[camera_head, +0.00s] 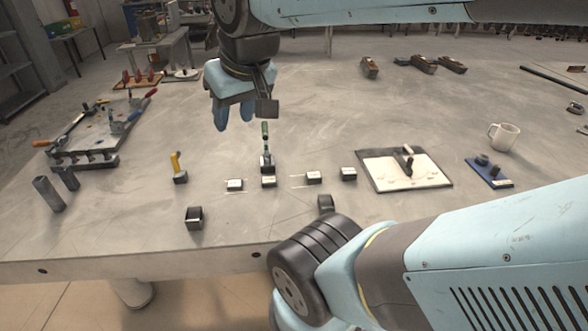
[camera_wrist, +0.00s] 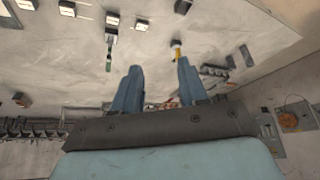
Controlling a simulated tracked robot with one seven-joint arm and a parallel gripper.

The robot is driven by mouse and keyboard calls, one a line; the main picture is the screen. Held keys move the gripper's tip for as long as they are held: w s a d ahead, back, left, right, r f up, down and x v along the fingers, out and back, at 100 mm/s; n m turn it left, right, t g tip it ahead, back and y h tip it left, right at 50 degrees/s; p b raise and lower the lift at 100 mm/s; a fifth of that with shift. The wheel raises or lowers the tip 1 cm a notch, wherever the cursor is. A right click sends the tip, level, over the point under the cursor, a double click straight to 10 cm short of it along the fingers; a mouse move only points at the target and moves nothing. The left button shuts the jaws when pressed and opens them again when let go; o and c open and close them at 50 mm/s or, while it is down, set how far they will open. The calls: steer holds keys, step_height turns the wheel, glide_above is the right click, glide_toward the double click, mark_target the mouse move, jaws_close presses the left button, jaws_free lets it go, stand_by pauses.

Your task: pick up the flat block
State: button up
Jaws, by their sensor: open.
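Several small dark low blocks with pale tops lie in a row on the grey table; I cannot tell which one is the flat block. They are a left one (camera_head: 235,185), one below the green-handled tool (camera_head: 268,181), one right of it (camera_head: 313,177) and a right one (camera_head: 348,173). Some show at the top of the wrist view, such as this block (camera_wrist: 67,8). My gripper (camera_head: 234,115) hangs above the table behind the row, its fingers pointing down. Its two blue fingers are apart and empty, also in the wrist view (camera_wrist: 159,66).
The green-handled tool (camera_head: 265,145) stands upright by the row, with a yellow-handled one (camera_head: 177,165) to its left. A white board (camera_head: 380,174), blue plate (camera_head: 489,173) and mug (camera_head: 503,137) are to the right. A clamp fixture (camera_head: 85,135) is left.

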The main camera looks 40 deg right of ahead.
steer(key=o, duration=0.3)
steer(key=shift+w+d+f, duration=0.15)
steer(key=shift+w, duration=0.1)
steer(key=shift+o, duration=1.3)
steer(key=w+d+f+n+g+h, duration=0.1)
steer(key=w+d+f+n+g, duration=0.1)
steer(key=w+d+f+g, duration=0.2)
step_height(320, 180, down, 2)
steer(key=shift+w+d+f+h, duration=0.1)
steer(key=shift+w+d+h, duration=0.4)
steer(key=shift+w, duration=0.75)
steer(key=n+g+h, duration=0.8)
steer(key=n+h, duration=0.1)
glide_toward(316, 174)
steer(key=v, duration=0.4)
steer(key=shift+w+a+f, duration=0.15)
steer(key=shift+w+a, duration=0.1)
steer(key=shift+a, duration=0.2)
steer(key=shift+d+f+n+g, duration=0.3)
steer(key=shift+f+g, duration=0.1)
steer(key=shift+s+d+f+h, duration=0.1)
steer(key=shift+d+h, duration=0.15)
steer(key=shift+h, duration=0.05)
steer(key=x, duration=1.3)
steer(key=shift+d, duration=0.15)
